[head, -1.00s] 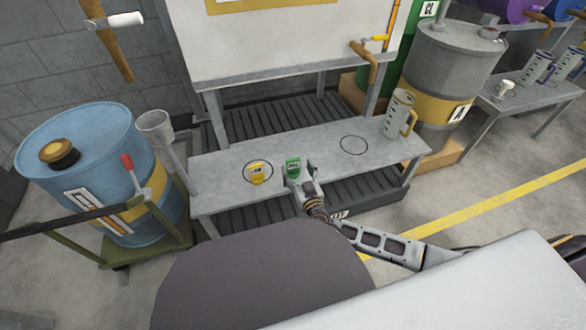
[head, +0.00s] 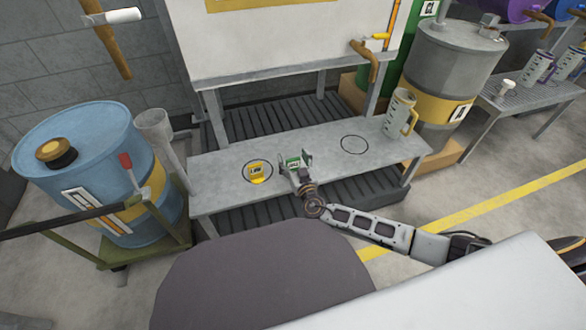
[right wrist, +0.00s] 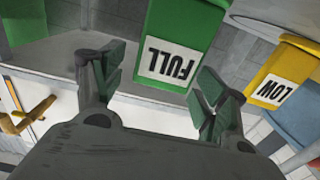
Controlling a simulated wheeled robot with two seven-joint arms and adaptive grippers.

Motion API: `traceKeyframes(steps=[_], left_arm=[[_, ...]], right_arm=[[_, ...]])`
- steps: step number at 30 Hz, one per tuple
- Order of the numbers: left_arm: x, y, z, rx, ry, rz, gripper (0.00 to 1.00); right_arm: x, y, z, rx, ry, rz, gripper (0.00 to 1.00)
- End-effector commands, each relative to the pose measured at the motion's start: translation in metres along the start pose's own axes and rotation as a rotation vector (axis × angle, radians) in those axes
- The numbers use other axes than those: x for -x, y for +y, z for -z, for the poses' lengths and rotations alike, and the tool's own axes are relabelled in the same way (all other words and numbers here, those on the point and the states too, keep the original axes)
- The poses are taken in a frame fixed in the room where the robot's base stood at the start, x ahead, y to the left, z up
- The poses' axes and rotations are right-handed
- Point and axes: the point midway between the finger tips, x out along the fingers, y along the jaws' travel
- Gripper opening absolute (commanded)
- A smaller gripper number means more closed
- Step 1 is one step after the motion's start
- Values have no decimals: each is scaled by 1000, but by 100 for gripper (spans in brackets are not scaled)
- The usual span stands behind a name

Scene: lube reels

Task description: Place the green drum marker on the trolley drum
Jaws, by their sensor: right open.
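The green drum marker (head: 293,163), labelled FULL in the right wrist view (right wrist: 180,45), stands on the grey bench. My right gripper (head: 297,162) is at it with open jaws. In the right wrist view the open fingers (right wrist: 157,85) are spread, with the marker beyond and between them; I cannot tell whether they touch it. The trolley drum (head: 85,165) is blue with a yellow band and stands on the green trolley (head: 150,243) at the left. My left gripper is not in view.
A second, empty ring (head: 354,144) and a jug (head: 400,112) are to the right. A grey funnel-like cup (head: 153,122) stands between bench and drum.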

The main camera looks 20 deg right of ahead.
Motion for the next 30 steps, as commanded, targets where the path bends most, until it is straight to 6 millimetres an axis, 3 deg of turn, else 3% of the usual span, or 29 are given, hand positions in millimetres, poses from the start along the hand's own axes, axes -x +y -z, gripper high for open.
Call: traceKeyframes(steps=[13,24,30], left_arm=[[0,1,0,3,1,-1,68],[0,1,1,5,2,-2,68],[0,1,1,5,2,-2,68]], right_arm=[[0,0,0,0,0,0,73],[0,0,0,0,-1,0,26],[0,0,0,0,0,0,26]])
